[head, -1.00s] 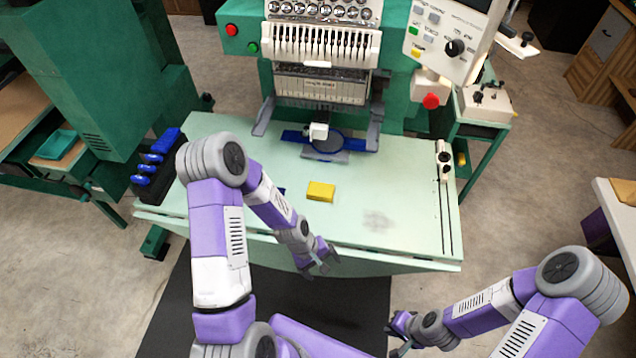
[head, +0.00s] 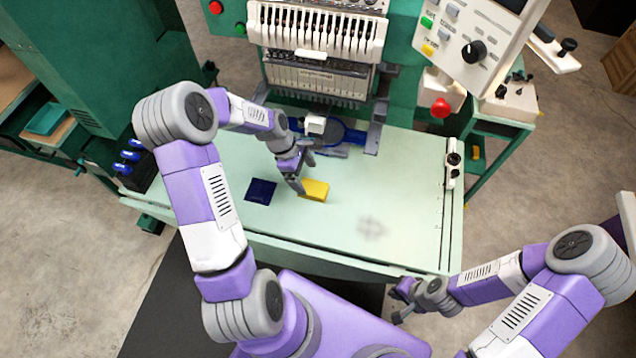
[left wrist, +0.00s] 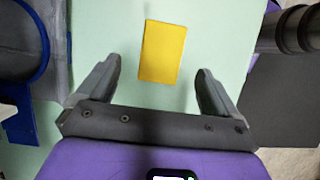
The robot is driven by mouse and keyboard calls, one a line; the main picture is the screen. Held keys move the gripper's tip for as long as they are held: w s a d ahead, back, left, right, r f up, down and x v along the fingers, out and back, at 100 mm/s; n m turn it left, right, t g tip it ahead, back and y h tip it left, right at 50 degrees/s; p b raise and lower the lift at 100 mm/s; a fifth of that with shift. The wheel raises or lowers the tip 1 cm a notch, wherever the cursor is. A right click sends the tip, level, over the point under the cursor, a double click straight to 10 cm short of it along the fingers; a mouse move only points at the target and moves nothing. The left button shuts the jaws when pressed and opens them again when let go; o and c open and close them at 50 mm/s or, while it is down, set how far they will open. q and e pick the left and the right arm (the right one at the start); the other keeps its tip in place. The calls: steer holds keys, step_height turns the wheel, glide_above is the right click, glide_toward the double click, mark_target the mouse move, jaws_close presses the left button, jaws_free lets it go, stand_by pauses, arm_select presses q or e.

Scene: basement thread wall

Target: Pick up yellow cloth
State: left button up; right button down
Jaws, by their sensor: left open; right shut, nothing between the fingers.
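The yellow cloth (head: 314,190) is a small folded rectangle lying flat on the pale green table (head: 380,185). In the left wrist view the cloth (left wrist: 163,51) lies ahead of the open fingers and roughly midway between them, apart from both. My left gripper (head: 300,174) is open just above and beside the cloth in the head view, partly covering its left edge. My right gripper (head: 402,300) is shut and empty, low at the front right beyond the table's front edge.
A dark blue cloth (head: 261,191) lies left of the yellow one. The embroidery machine (head: 318,75) with its blue hoop (head: 345,135) stands behind. A rack of blue-handled tools (head: 130,160) is at the table's left. The table's right half is mostly clear.

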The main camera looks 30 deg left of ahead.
mark_target(314, 187)
arm_select(q)
steer(key=shift+d+b+x, duration=0.2)
steer(key=shift+b+x, duration=0.5)
steer(key=shift+x, duration=2.3)
steer(key=shift+s+f, duration=0.1)
steer(key=shift+f, duration=0.1)
steer(key=c, duration=1)
steer(key=shift+c, duration=0.2)
step_height(314, 187, up, 11)
steer(key=p, duration=0.2)
steer(key=shift+f, duration=0.25)
